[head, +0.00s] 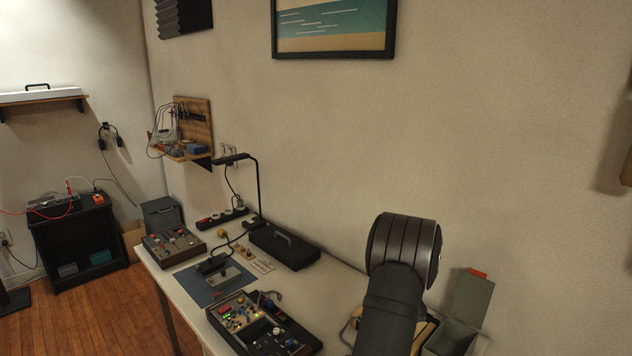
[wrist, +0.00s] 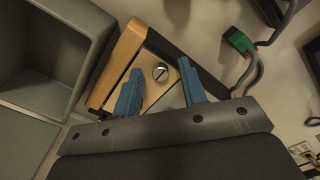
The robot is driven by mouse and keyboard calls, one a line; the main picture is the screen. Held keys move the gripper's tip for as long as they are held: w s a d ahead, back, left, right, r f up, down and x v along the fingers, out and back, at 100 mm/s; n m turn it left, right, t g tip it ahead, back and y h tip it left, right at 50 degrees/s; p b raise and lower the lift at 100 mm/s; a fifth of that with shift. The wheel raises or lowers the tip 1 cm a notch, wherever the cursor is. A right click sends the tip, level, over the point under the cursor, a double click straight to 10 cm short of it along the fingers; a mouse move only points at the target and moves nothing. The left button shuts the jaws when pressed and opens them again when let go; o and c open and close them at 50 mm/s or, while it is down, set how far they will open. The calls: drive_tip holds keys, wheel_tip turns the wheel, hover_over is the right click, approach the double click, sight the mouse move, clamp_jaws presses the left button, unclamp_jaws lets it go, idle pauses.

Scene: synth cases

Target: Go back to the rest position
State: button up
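My gripper (wrist: 160,75) shows in the wrist view with its two blue fingers spread apart and nothing held between them. Below and between the fingers is a wood-edged device (wrist: 127,58) with a round slotted metal knob (wrist: 160,72). I cannot tell whether the fingers touch it. In the head view my dark arm rises at the right end of the table and hides the gripper. A wooden part (head: 424,331) of what looks like that device shows beside the arm.
An open grey box (wrist: 48,52) lies beside the device; it also appears in the head view (head: 468,300). The white table (head: 178,299) carries control panels (head: 262,325), a black case (head: 284,247), a blue mat (head: 197,290) and a lamp (head: 258,195). A cable with a green connector (wrist: 238,41) runs close to the right finger.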

drive_tip(key=m, duration=0.7)
idle(0.4)
idle(0.3)
